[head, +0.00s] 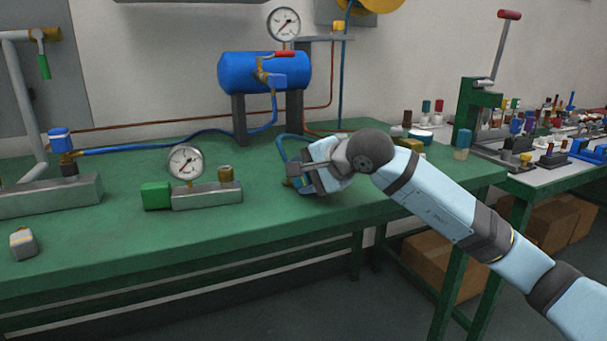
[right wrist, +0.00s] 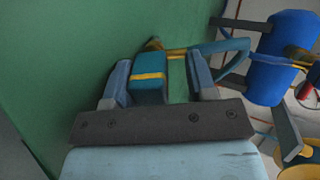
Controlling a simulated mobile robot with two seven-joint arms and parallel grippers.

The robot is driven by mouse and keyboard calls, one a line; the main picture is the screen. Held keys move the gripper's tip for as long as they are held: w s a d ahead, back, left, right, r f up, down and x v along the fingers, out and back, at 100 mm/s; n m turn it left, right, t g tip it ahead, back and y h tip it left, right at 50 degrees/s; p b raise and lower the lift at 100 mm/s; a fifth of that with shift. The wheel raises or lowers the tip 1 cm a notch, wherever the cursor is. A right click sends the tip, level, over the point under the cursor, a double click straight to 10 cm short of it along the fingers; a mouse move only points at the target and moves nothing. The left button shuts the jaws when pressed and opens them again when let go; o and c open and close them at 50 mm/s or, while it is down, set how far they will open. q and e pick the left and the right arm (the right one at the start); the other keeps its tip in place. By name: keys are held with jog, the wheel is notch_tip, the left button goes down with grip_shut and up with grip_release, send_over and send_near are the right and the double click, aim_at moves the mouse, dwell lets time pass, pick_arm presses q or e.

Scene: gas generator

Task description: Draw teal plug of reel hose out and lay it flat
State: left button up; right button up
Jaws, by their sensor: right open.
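The teal plug (right wrist: 150,78) has a yellow band and shows in the right wrist view between the two fingers of my right gripper (right wrist: 162,82), closer to the left finger. My right gripper (head: 297,180) is open around it, low over the green bench in the head view. I cannot tell whether a finger touches the plug. A teal hose (right wrist: 228,50) runs behind the plug to the right, and in the head view it loops up (head: 281,148) beside the gripper. In the head view the gripper hides most of the plug. My left gripper is not in view.
A gauge manifold (head: 205,196) with a green end block stands left of the gripper. A blue tank (head: 262,73) stands behind on legs. A grey block (head: 23,243) lies at the far left.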

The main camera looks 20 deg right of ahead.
jog(key=shift+f, duration=0.3)
pick_arm(q)
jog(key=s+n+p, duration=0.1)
jog(key=p, duration=0.1)
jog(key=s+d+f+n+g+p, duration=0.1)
jog(key=p, duration=0.1)
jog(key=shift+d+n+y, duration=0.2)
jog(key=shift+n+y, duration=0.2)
pick_arm(e)
jog(key=v, duration=1.4)
jog(key=shift+r, duration=0.2)
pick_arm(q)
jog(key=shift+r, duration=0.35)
